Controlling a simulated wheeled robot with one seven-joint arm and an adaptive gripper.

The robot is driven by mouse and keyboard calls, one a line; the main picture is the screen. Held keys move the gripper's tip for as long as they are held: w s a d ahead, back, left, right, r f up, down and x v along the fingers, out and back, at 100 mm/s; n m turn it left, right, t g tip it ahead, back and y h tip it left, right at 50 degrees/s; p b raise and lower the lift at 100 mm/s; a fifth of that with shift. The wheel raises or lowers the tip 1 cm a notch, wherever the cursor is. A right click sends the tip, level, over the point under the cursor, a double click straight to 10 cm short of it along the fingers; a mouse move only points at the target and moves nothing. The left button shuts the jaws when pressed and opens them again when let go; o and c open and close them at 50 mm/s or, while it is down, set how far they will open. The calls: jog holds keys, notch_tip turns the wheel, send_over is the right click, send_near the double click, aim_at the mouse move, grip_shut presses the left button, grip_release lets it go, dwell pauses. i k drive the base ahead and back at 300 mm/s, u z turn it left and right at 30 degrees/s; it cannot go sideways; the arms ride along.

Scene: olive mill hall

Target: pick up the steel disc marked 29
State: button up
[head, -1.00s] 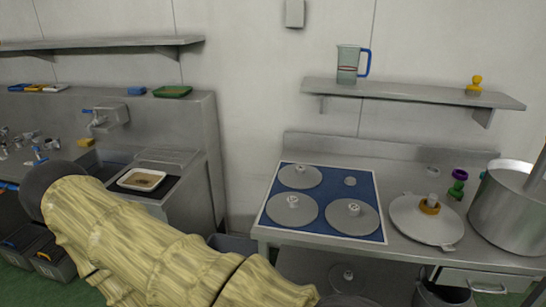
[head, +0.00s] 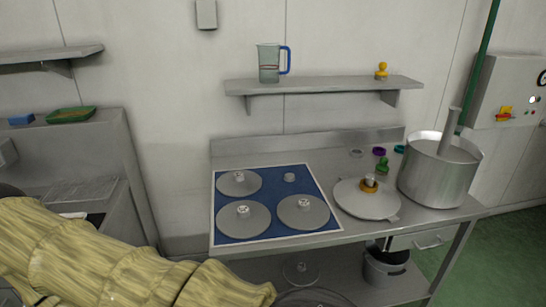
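Three large steel discs with knobs lie on a blue mat (head: 258,226) with a pale border on the steel table: one at the back left (head: 232,187), one at the front left (head: 236,224), one at the right (head: 313,219). A small round steel piece (head: 290,178) lies at the mat's back right. Another disc (head: 300,275) is on the shelf below. The marks on the discs are too small to read, so I cannot tell which is 29. My arm in its yellowish sleeve crosses the lower left; my gripper is not in view.
A wall shelf (head: 330,86) bears a jug (head: 269,64) and a yellow stamp-like piece (head: 381,71). A bucket (head: 383,272) stands below.

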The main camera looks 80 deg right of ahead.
aim_at(239, 183)
jog(key=z, duration=1.8)
